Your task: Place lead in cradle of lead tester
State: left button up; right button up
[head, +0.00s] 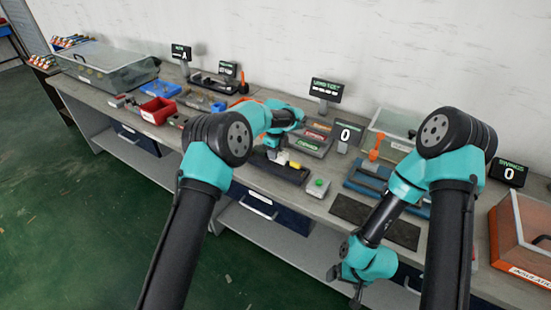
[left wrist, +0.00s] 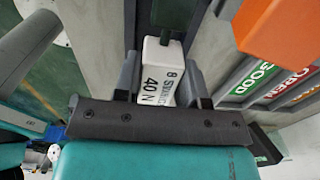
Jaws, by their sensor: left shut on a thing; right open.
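My left gripper (head: 273,153) is low over a dark base (head: 290,174) on the bench, which appears to be the lead tester. In the left wrist view its fingers (left wrist: 163,82) are shut on a white block (left wrist: 158,75) printed "40 N", one finger on each side. In the head view, pale and yellow parts (head: 295,165) show beside the gripper on the base. I cannot make out a lead or the cradle; the gripper hides part of the base. My right gripper (head: 357,291) is open and empty, hanging in front of the bench's front edge.
Labelled bins (head: 310,143) stand behind the base, and a green button box (head: 318,187) to its right. A display reading 0 (head: 346,135) is behind. A blue rack (head: 364,178) and dark mats (head: 350,210) lie to the right. A red bin (head: 158,110) is left.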

pick_arm(q)
jog(key=shift+f, duration=1.6)
jog(key=shift+f, duration=0.1)
jog(key=o, duration=0.9)
jog(key=shift+o, duration=0.2)
notch_tip(320, 180, up, 12)
jog(key=shift+r, duration=0.1)
